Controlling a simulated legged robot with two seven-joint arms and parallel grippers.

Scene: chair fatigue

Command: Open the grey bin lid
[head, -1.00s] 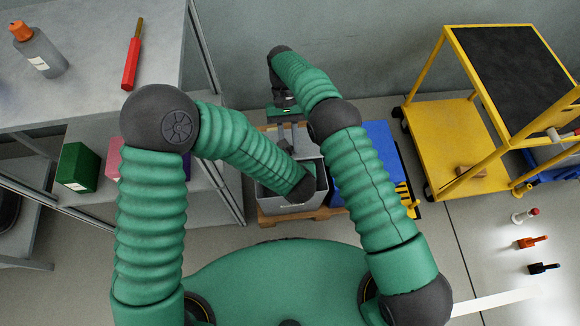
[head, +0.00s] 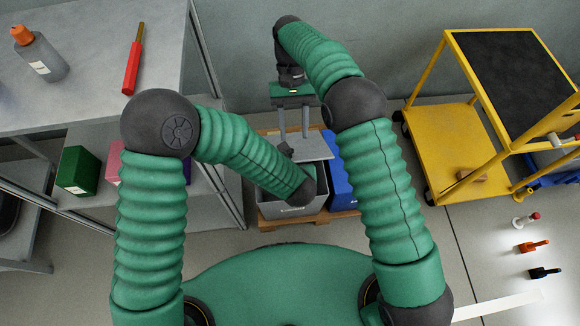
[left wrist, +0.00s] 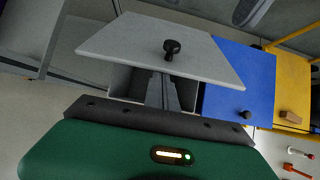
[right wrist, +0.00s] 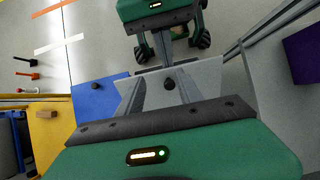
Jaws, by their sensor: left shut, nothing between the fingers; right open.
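The lid's black knob (left wrist: 171,47) shows in the left wrist view. My left gripper (left wrist: 163,90) is shut and empty, its fingers at the lid's front edge and seemingly under it. My right gripper (head: 293,130) is open above the lid. In the right wrist view its fingers lie either side of the knob (right wrist: 169,85), not closed on it.
A blue bin (head: 340,180) stands close to the right on the same wooden pallet (head: 335,216). A yellow cart (head: 430,140) is further right. A grey shelf (head: 215,200) is close on the left. The wall is behind.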

